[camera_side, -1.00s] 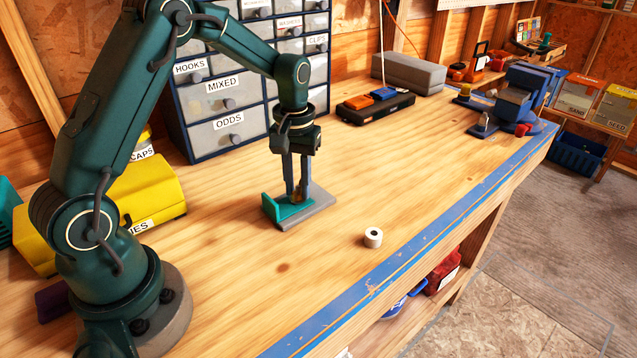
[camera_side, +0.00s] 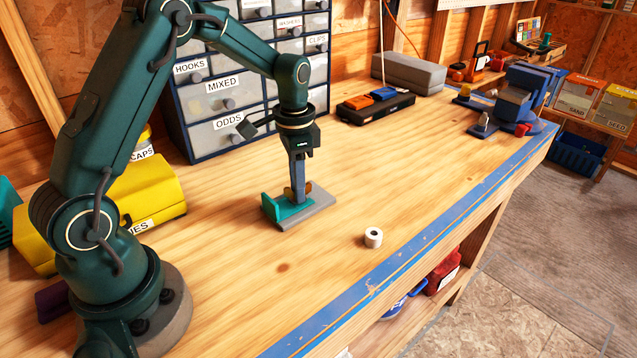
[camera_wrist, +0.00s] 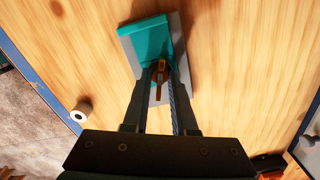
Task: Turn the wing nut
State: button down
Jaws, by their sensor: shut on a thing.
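The wing nut (camera_wrist: 160,76) is brown-orange and sits on a teal bracket (camera_side: 283,209) mounted on a grey base plate (camera_side: 318,209). The bracket also shows in the wrist view (camera_wrist: 148,40). My gripper (camera_side: 298,193) points straight down over the bracket and is shut on the wing nut. In the wrist view my gripper's fingers (camera_wrist: 160,84) stand on either side of the nut. In the side view the fingers mostly hide the nut; small brown parts show beside them.
A white roll-like ring (camera_side: 373,237) stands on the bench near its blue front edge. A drawer cabinet (camera_side: 226,105) stands behind my gripper, and a black tray with blue and orange items (camera_side: 376,104) lies to the right. The bench between is clear.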

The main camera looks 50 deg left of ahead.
jog(key=shift+m, duration=1.3)
dwell(0.7)
jog(key=c, duration=0.7)
grip_release()
jog(key=shift+r, duration=0.1)
jog(key=shift+r, duration=2.5)
